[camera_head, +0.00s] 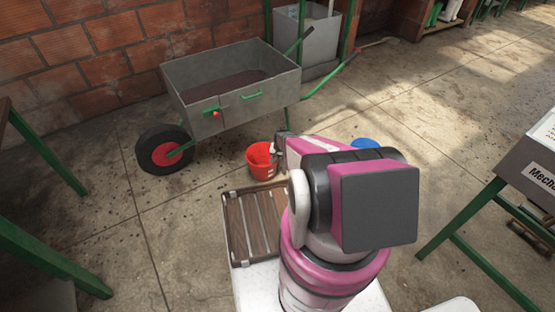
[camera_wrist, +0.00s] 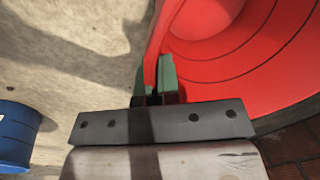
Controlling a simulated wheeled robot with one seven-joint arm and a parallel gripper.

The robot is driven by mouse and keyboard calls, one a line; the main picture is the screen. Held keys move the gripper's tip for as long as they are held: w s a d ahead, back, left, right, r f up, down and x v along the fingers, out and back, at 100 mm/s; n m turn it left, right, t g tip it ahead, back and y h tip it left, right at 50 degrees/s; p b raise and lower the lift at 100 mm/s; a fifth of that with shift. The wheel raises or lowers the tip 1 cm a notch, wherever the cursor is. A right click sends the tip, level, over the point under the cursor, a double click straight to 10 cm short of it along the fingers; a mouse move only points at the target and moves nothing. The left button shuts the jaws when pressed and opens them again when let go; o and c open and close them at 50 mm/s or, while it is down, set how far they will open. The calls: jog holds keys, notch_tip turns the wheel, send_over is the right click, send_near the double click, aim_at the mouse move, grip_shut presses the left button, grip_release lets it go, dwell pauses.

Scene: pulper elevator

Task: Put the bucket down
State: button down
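The red bucket (camera_head: 260,161) is left of my arm in the head view, in front of the wheelbarrow. It fills the upper right of the wrist view (camera_wrist: 235,60), where its inside shows. My gripper (camera_wrist: 156,82) has its two green fingers close together with the bucket's red rim between them, so it is shut on the rim. In the head view my gripper (camera_head: 279,147) is at the bucket's right side, partly hidden by my arm. I cannot tell whether the bucket's base touches the floor.
A grey wheelbarrow (camera_head: 232,93) stands behind the bucket. A blue bucket-like object (camera_wrist: 14,137) is on the floor, partly hidden by my arm in the head view (camera_head: 365,143). A green-legged table (camera_head: 470,212) is at right. Concrete floor (camera_head: 440,110) is clear at upper right.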

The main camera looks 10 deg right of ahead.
jog(key=c, duration=1.7)
grip_release()
jog(key=shift+f, duration=0.15)
jog(key=o, duration=0.4)
jog(key=shift+c, duration=0.2)
notch_tip(320, 180, up, 13)
jog(key=d, duration=0.1)
jog(key=s+a+r+n, duration=0.2)
jog(key=s+a+r, duration=0.2)
jog(key=s+r, duration=0.7)
jog(key=s+a+r+n+h, duration=0.1)
jog(key=s+a+r+n, duration=0.2)
jog(key=s+r, duration=0.8)
notch_tip(320, 180, up, 7)
jog(key=shift+a+r+g, duration=0.2)
jog(key=shift+a+g, duration=0.1)
jog(key=shift+a, duration=0.4)
